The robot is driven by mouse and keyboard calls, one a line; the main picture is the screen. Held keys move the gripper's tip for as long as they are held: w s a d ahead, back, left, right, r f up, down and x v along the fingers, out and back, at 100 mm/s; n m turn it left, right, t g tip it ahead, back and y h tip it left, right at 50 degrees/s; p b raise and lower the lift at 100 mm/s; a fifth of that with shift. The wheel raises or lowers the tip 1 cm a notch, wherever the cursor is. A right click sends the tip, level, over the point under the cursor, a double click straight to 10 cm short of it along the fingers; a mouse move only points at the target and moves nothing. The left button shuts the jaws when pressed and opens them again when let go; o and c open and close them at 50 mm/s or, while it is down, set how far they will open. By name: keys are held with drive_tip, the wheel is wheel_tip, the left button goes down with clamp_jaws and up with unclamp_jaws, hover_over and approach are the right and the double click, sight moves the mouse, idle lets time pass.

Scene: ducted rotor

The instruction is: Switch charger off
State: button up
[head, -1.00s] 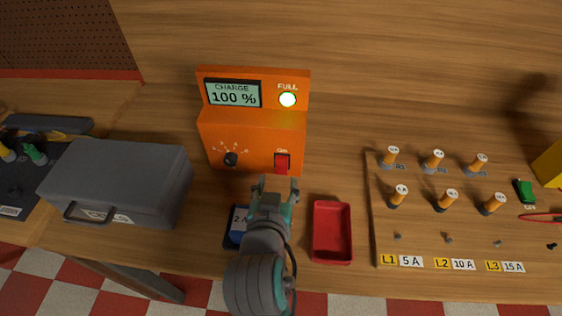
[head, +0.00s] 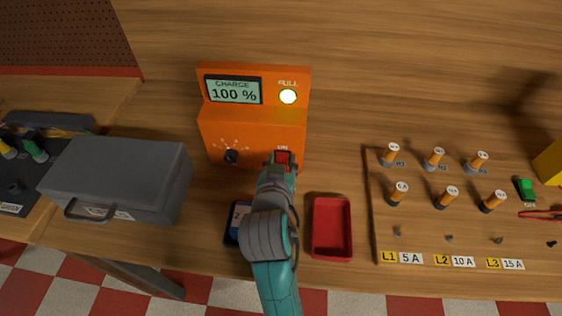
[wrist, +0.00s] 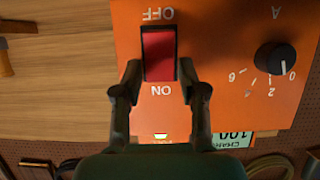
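The charger (head: 255,125) is an orange box whose screen (head: 233,91) reads CHARGE 100 % beside a lit, pale green FULL lamp (head: 288,97). Its red rocker switch (head: 282,157) is low on the right of the front. In the wrist view the switch (wrist: 159,52) appears upside down, between OFF and ON labels; I cannot tell which side is pressed. My gripper (head: 282,161) is at the switch. In the wrist view its fingers (wrist: 159,72) are apart, one on each side of the switch's ON end, with nothing held. Contact is unclear.
A dial (head: 231,156) is left of the switch. A red tray (head: 332,250) and a dark blue item (head: 233,226), partly behind my arm, lie in front.

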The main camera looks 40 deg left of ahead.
clamp_jaws()
drive_tip(key=shift+s+f+t+y, duration=0.15)
drive_tip(key=shift+t+y, duration=0.15)
drive_tip(key=shift+t, duration=0.3)
drive_tip(key=o, duration=0.5)
unclamp_jaws()
drive_tip(key=shift+d, duration=0.1)
drive_tip(key=v, duration=1.2)
